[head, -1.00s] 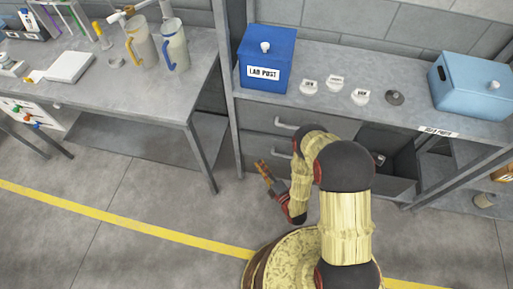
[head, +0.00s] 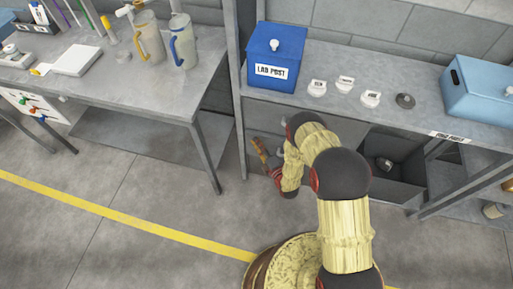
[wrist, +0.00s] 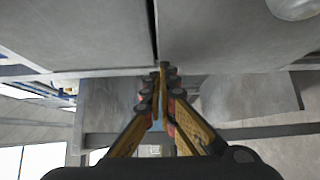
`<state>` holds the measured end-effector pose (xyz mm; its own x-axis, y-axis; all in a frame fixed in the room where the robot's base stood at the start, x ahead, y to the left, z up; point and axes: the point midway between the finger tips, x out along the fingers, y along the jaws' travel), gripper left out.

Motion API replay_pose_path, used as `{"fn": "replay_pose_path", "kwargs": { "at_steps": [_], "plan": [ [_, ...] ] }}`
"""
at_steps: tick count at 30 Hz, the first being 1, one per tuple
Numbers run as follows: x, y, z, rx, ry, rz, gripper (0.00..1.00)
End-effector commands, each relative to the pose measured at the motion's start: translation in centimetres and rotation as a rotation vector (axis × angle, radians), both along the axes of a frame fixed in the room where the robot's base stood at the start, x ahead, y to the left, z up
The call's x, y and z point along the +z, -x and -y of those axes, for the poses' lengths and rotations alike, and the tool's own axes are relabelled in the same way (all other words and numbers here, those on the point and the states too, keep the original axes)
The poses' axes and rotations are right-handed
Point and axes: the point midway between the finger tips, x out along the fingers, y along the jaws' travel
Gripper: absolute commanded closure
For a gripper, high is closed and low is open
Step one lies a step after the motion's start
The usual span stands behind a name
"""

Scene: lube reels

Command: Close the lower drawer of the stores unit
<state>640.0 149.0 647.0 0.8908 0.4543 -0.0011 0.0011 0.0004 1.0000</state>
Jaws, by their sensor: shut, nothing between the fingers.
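The stores unit (head: 262,108) is the grey bench-height unit under the blue box, and my arm hides most of its drawer fronts in the head view. To the right of my arm, a dark open-topped drawer or bin (head: 408,185) juts out below the worktop, with a small pale item inside. I cannot tell for sure that it is the lower drawer. My gripper (head: 257,145) is shut and empty at the unit's left front, near its left leg. In the wrist view, the fingertips (wrist: 163,70) meet below a grey panel edge; contact is unclear.
A blue LAB POST box (head: 276,55), several small labelled lids (head: 344,84) and a light blue box (head: 487,88) stand on top. A second bench with jugs (head: 150,40) is at the left. The floor in front (head: 150,205) is clear, crossed by a yellow line.

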Motion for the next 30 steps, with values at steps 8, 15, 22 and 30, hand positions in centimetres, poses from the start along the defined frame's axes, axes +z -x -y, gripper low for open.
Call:
{"fn": "replay_pose_path", "kwargs": {
  "at_steps": [8, 15, 22, 30],
  "plan": [
    [0.0, -0.1, 0.0, 0.000, 0.000, 0.000, 1.00],
    [-0.1, -2.0, 0.7, -0.003, 0.000, 0.004, 1.00],
    [0.1, -3.0, 1.0, -0.002, -0.001, 0.002, 1.00],
    [0.2, -3.3, 1.0, -0.003, 0.000, 0.004, 1.00]
  ]
}}
